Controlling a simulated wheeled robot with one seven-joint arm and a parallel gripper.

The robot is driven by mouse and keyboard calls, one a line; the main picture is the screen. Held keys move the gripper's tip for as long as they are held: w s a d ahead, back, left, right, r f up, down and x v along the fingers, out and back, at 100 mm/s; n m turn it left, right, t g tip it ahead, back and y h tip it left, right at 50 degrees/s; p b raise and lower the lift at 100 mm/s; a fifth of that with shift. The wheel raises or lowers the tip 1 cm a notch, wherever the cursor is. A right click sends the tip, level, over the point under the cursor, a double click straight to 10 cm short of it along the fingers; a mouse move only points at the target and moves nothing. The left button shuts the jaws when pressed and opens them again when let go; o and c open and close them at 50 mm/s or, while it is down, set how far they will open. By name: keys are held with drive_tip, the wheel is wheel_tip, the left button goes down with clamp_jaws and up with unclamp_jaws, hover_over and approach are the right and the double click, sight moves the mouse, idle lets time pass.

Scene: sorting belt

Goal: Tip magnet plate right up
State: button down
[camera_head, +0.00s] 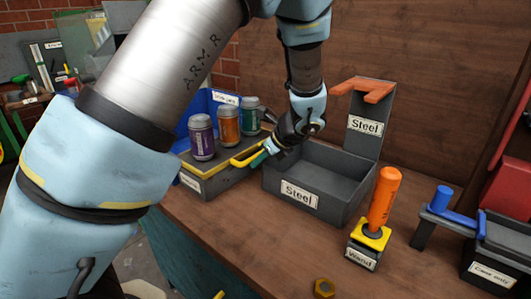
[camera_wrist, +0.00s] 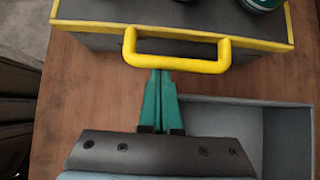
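The magnet plate (camera_head: 228,166) is a dark slab with yellow edging, lying flat on a grey box. Its yellow handle (camera_head: 248,157) sticks out towards my gripper. The plate also shows in the wrist view (camera_wrist: 165,22), with its handle (camera_wrist: 178,65) across the middle. My gripper (camera_head: 260,158) is at the handle. In the wrist view its teal fingers (camera_wrist: 160,74) are together, their tips at the lower edge of the handle bar. The bar hides the tips, so I cannot tell whether they touch it or reach under it. No bar shows between the fingers.
Purple (camera_head: 202,138), orange (camera_head: 229,126) and green (camera_head: 250,115) cans stand on the plate. An open grey Steel bin (camera_head: 325,205) is to the right. Farther right stand an orange-handled wand (camera_head: 384,200) and a Case only bin (camera_head: 490,270).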

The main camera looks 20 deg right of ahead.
drive_tip(key=shift+w+a+f, duration=0.2)
drive_tip(key=shift+w+f, duration=0.2)
drive_tip(key=shift+f, duration=0.15)
drive_tip(key=shift+r, duration=0.1)
